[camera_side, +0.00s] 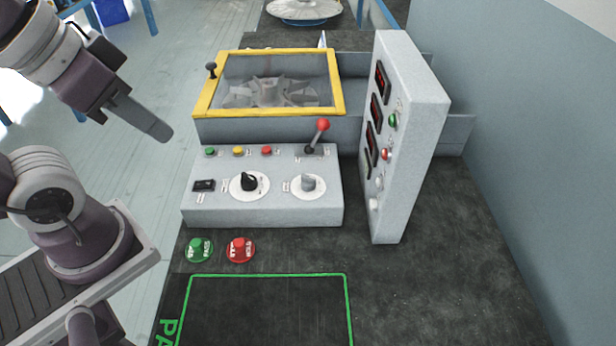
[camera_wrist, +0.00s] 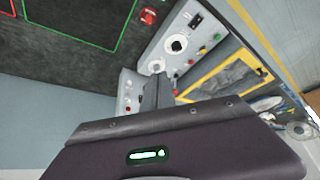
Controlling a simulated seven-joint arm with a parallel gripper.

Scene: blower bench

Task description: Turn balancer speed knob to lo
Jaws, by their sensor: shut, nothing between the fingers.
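The control box (camera_side: 262,215) stands on the bench in front of the yellow-framed blower case. It carries a black knob (camera_side: 249,182) on a white dial at its left and a grey knob (camera_side: 308,184) on a white dial at its right. The labels are too small to read, so I cannot tell which is the balancer speed knob. In the wrist view the black knob (camera_wrist: 176,44) and a second white dial (camera_wrist: 156,66) show on the box. My gripper (camera_side: 158,131) is shut and empty, up and left of the box, touching nothing. Its fingers also show in the wrist view (camera_wrist: 157,88).
The box also has green, yellow and red buttons and a red-tipped lever (camera_side: 322,126). A tall display panel (camera_side: 414,130) stands to its right. The yellow-framed case (camera_side: 338,95) is behind. Green (camera_side: 199,250) and red (camera_side: 240,249) buttons sit in front, near a green-outlined area (camera_side: 270,310).

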